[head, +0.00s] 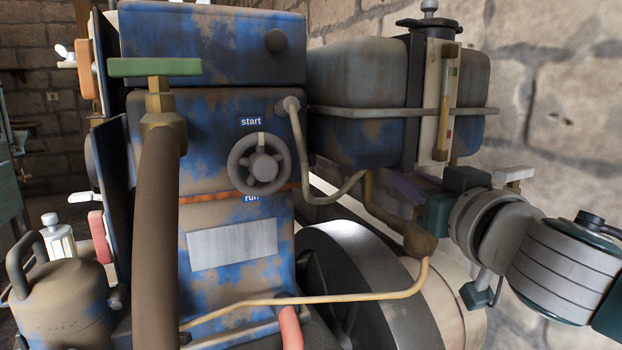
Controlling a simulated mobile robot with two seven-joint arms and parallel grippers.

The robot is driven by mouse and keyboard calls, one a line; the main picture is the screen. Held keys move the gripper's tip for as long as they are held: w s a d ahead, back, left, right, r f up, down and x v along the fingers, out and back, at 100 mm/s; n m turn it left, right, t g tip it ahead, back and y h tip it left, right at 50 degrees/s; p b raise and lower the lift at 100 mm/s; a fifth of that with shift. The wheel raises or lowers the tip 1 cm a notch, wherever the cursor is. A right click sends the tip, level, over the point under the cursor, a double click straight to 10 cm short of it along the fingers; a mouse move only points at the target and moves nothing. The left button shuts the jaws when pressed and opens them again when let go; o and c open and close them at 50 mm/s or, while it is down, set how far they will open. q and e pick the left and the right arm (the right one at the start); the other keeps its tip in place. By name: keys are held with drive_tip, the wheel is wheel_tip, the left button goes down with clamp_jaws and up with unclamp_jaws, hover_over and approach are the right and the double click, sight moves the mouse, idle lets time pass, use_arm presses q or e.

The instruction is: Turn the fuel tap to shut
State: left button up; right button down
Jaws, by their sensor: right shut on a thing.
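The fuel line drops from under the blue, rust-stained tank (355,95) to a brown tap body (420,243), taken to be the fuel tap. A thin tan pipe runs on from it to the lower left. A dull purple bar (405,188), probably the tap's lever, slants just above the body, its right end at my gripper. My right gripper (428,198), with dark green blocks, comes in from the right below the tank. It is shut on what looks like this lever; the contact is largely hidden, so the lever's exact angle is unclear. My left gripper is out of view.
The blue engine housing carries a grey handwheel (258,165) between start and run labels. A large flywheel (350,280) sits below the tap. A green-handled valve (155,67) on a thick brown pipe stands at left. A stone wall (560,90) is behind.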

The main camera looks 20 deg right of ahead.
drive_tip(key=shift+f+m+h+b, duration=0.2)
drive_tip(key=shift+m+h+b, duration=0.15)
drive_tip(key=shift+m+h, duration=0.35)
drive_tip(key=shift+s+d+r+m+g+h+b, duration=0.1)
drive_tip(key=shift+s+d+m+g+h+b, duration=0.35)
drive_tip(key=shift+m+g+h+b, duration=2.2)
drive_tip(key=shift+s+d+r+m+g+h+b, duration=0.1)
drive_tip(key=shift+s+d+m+g+h+b, duration=0.35)
drive_tip(key=shift+m+g+h+b, duration=2.15)
drive_tip(key=shift+s+d+r+m+g+h+b, duration=0.1)
drive_tip(key=shift+s+d+m+g+h+b, duration=0.35)
drive_tip(key=shift+m+g+h+b, duration=2.15)
drive_tip(key=n+g+y+b, duration=0.1)
drive_tip(key=n+y+b, duration=0.1)
drive_tip(key=b, duration=0.2)
drive_tip(key=shift+s+a+y, duration=0.1)
drive_tip(key=shift+y, duration=0.15)
drive_tip(key=shift+f, duration=0.1)
drive_tip(key=c, duration=0.7)
unclamp_jaws()
